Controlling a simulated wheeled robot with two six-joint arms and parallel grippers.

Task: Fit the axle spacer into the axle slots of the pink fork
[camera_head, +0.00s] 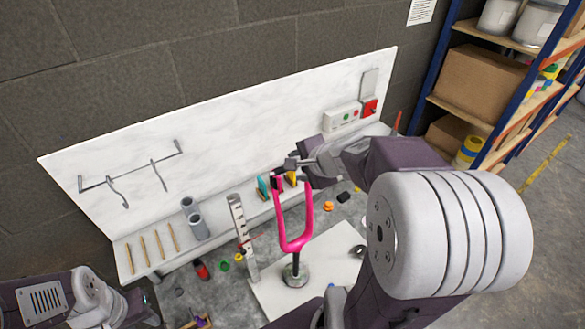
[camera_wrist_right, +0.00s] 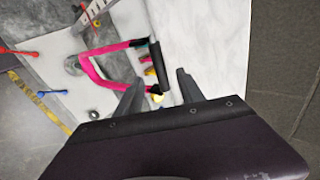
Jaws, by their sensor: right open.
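The pink fork (camera_head: 296,244) stands upright with its two prongs up, on a round dark base; it also shows in the right wrist view (camera_wrist_right: 97,79). A black bar, apparently the axle spacer (camera_wrist_right: 157,63), runs across the prong tips in the right wrist view. I cannot tell whether its ends sit in the slots. My right gripper (camera_head: 297,164) is at the prong tips in the head view. In the wrist view its fingers (camera_wrist_right: 159,79) are apart, with the near end of the bar showing between them. My left gripper is out of view.
A white board (camera_head: 262,292) lies under the fork's base. A white slotted upright (camera_head: 240,230) stands left of the fork. Grey cups (camera_head: 196,220), coloured blocks and small loose parts lie around. A marble-like back panel (camera_head: 225,130) rises behind, with shelving (camera_head: 500,110) at right.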

